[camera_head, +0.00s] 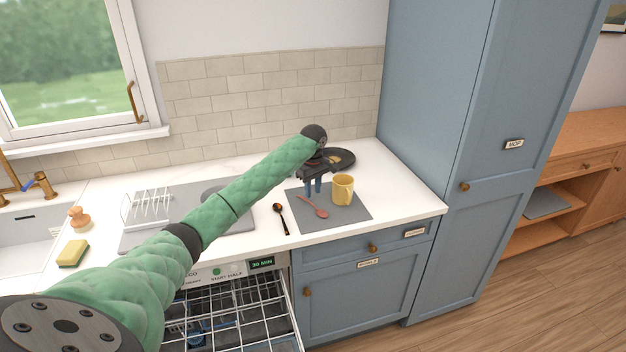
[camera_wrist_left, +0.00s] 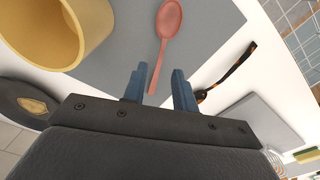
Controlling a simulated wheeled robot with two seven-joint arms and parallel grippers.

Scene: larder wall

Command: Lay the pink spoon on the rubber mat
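The pink spoon (camera_head: 314,208) lies on the grey rubber mat (camera_head: 345,215), near its front left part. In the left wrist view, the spoon (camera_wrist_left: 168,22) lies on the mat (camera_wrist_left: 205,25), its handle end running between my blue fingertips. My left gripper (camera_head: 314,190) is over the mat, just behind the spoon. In the left wrist view, the gripper (camera_wrist_left: 158,76) has its fingers apart, with gaps beside the handle. Whether the fingertips touch the mat is hard to tell. My right gripper is out of view.
A yellow mug (camera_head: 343,189) stands on the mat's right side. A dark pan (camera_head: 340,157) is behind. A dish rack (camera_head: 150,204) stands farther left, and the dishwasher (camera_head: 235,310) is open below the counter.

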